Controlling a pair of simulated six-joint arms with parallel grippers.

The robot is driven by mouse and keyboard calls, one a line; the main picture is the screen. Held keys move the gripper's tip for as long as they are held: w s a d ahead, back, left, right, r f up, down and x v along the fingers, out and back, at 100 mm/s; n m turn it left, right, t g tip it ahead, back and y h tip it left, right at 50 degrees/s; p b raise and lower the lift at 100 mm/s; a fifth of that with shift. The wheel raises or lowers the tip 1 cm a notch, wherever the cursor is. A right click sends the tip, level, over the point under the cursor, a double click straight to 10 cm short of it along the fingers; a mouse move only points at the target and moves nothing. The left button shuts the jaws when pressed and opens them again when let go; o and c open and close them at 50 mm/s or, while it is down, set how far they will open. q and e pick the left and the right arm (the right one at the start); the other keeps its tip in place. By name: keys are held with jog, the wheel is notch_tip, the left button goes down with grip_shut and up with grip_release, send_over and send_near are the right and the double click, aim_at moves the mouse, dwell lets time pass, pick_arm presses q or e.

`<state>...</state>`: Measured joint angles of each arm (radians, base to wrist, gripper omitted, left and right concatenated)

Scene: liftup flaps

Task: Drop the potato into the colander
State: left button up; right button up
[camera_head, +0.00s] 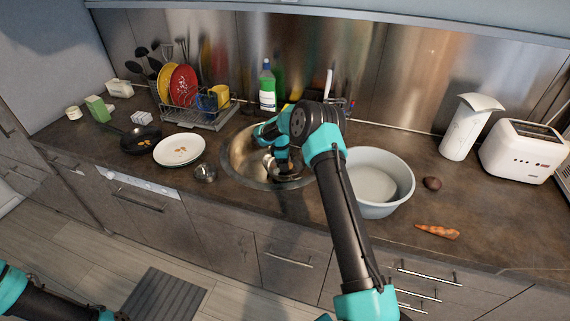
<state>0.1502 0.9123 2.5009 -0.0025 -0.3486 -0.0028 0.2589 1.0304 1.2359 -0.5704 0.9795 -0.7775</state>
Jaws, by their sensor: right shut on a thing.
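My right gripper (284,172) reaches down over the round metal sink (240,165), left of the bowl and apart from the lump on the counter. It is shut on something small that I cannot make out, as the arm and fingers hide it. Of my left arm, only links show at the lower left; its gripper is out of view.
A carrot (437,231) lies near the counter's front edge. A toaster (523,151) and a white paper-towel-like stand (465,130) are at the right. A green bottle (267,88) stands behind the sink.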

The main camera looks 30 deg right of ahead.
jog(key=shift+f, duration=0.6)
jog(key=o, duration=1)
jog(key=r, duration=0.4)
jog(key=w+r, duration=0.1)
jog(key=r, duration=0.3)
jog(key=a+r, duration=0.1)
jog(key=r, duration=0.4)
jog(key=shift+w+a, duration=0.1)
jog(key=shift+w, duration=0.2)
jog(key=f, duration=0.4)
jog(key=s+f, duration=0.1)
jog(key=f, duration=0.3)
jog(key=d+f, duration=0.1)
jog(key=f, duration=0.4)
jog(key=shift+s, duration=0.3)
jog(key=shift+r, duration=0.15)
